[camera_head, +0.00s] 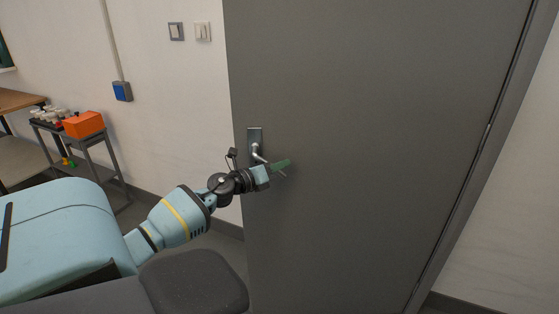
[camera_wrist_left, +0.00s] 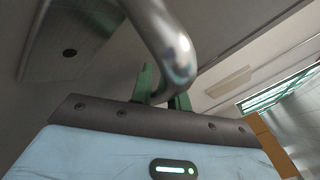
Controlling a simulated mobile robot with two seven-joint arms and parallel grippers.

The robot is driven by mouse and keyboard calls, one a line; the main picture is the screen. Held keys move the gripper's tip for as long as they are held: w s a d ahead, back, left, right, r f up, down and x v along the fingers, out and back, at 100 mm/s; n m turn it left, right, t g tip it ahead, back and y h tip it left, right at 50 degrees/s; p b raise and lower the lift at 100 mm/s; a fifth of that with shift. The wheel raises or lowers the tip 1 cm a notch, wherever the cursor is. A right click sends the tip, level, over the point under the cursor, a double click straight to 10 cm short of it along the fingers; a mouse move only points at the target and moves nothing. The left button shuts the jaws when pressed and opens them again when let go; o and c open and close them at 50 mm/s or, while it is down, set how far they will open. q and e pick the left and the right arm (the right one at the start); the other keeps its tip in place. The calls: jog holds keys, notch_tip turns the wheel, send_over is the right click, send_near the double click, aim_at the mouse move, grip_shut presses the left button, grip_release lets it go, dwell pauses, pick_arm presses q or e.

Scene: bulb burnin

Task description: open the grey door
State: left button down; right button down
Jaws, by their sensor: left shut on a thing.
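The grey door (camera_head: 360,120) fills the middle of the head view, with a hinge showing along its right edge. No frame shows along its left edge; I cannot tell whether it stands ajar. A silver lever handle (camera_head: 257,153) sits on a plate (camera_head: 254,134) near that left edge. My left gripper (camera_head: 279,165) is at the lever, its green fingers partly hiding the lever's end. In the left wrist view the lever (camera_wrist_left: 162,38) runs down between the green fingers of my left gripper (camera_wrist_left: 164,95), which is shut on it. My right gripper is not in view.
A cart with small items and an orange box (camera_head: 84,124) stands at the left by a wooden table (camera_head: 18,101). Light switches (camera_head: 202,32) and a blue wall box (camera_head: 122,91) are on the white wall. A door frame (camera_head: 480,165) runs along the right.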

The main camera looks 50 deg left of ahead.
pick_arm(q)
jog(key=shift+a+r, duration=0.1)
jog(key=shift+a, duration=0.1)
jog(key=c, duration=1.7)
grip_release()
jog(key=shift+s, duration=0.2)
jog(key=shift+s, duration=0.25)
jog(key=s, duration=0.7)
jog(key=shift+s+a, duration=0.15)
